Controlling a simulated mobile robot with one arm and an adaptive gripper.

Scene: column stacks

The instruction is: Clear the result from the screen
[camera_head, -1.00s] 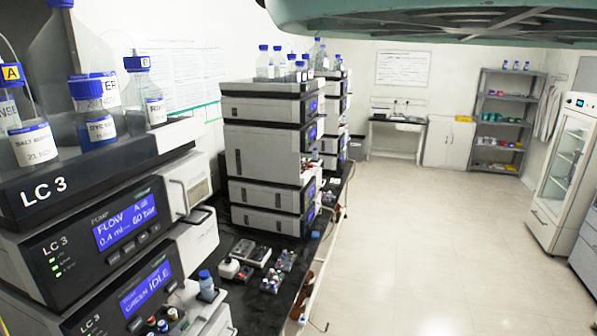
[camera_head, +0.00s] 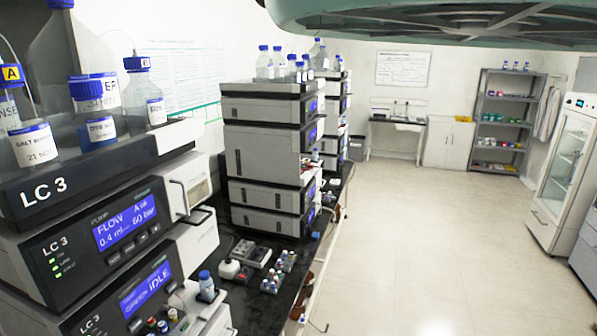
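The LC 3 stack stands at the near left. Its pump module screen (camera_head: 125,220) is lit blue and reads FLOW, 0.4 ml and 60 bar. A second LC 3 screen (camera_head: 147,289) below it is lit blue and reads IDLE, with a small word before it that looks like GREEN. Small buttons (camera_head: 128,241) sit under the pump screen. I cannot make out a result on either screen. Screens on the farther stack (camera_head: 313,107) are too small and slanted to read. My gripper is not in view.
Bottles (camera_head: 100,132) stand in the tray on top of LC 3. The black bench (camera_head: 247,310) holds a small vial rack (camera_head: 278,272) and a grey block (camera_head: 250,251). The floor (camera_head: 430,240) to the right is clear, with a glass-door fridge (camera_head: 566,170) at the far right.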

